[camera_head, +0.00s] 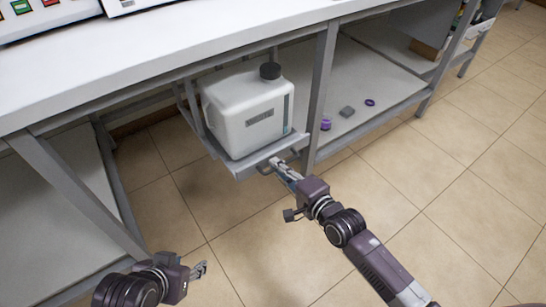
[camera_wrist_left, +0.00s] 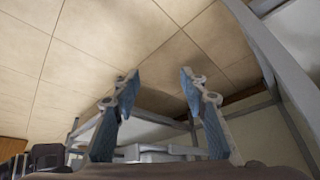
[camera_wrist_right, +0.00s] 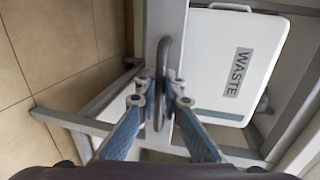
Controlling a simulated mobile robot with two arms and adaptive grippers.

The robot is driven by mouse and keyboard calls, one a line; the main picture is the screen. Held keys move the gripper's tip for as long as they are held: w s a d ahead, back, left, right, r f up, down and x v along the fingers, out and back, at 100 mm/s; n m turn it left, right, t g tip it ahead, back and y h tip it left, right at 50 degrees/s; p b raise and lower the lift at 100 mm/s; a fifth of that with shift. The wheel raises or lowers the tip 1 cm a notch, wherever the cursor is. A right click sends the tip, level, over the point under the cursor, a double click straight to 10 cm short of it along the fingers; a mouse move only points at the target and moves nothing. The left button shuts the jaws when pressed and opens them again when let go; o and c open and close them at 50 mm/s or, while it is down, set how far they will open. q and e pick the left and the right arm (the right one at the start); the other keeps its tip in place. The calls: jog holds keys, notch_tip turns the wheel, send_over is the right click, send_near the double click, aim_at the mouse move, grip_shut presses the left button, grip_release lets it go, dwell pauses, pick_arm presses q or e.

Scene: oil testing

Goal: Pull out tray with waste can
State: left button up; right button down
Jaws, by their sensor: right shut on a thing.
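The white waste can (camera_head: 247,112) with a black cap stands upright on a grey pull-out tray (camera_head: 243,168) under the workbench. In the right wrist view the can (camera_wrist_right: 222,60) shows its WASTE label. My right gripper (camera_head: 270,166) is at the tray's front edge, shut on the tray's handle (camera_wrist_right: 162,78). The tray's front sticks out a little past the bench legs. My left gripper (camera_head: 202,269) is low at the front left, away from the tray. In the left wrist view its fingers (camera_wrist_left: 160,85) are apart with nothing between them.
The white workbench top (camera_head: 170,50) spans above the can, with grey legs (camera_head: 318,95) on both sides. A shelf (camera_head: 365,85) to the right holds small purple and grey items. The tiled floor (camera_head: 420,190) in front is clear.

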pick_arm(q)
jog(key=s+a+g+p, duration=0.1)
jog(key=s+g+p, duration=0.15)
jog(key=s, duration=0.25)
jog(key=s+p+x, duration=0.1)
jog(key=p+x, duration=0.2)
jog(key=x, duration=0.7)
jog(key=shift+s+a+f+y, duration=0.2)
jog(key=shift+a+f+y, duration=0.1)
jog(key=shift+a+f, duration=0.1)
pick_arm(e)
jog(key=f+v, duration=0.3)
jog(key=v, duration=1.2)
jog(key=shift+s+d, duration=0.2)
jog(key=shift+s, duration=0.05)
pick_arm(q)
jog(key=shift+g, duration=0.25)
pick_arm(e)
jog(key=shift+f, duration=0.15)
pick_arm(q)
jog(key=shift+d, duration=0.1)
pick_arm(e)
jog(key=c, duration=2.4)
grip_release()
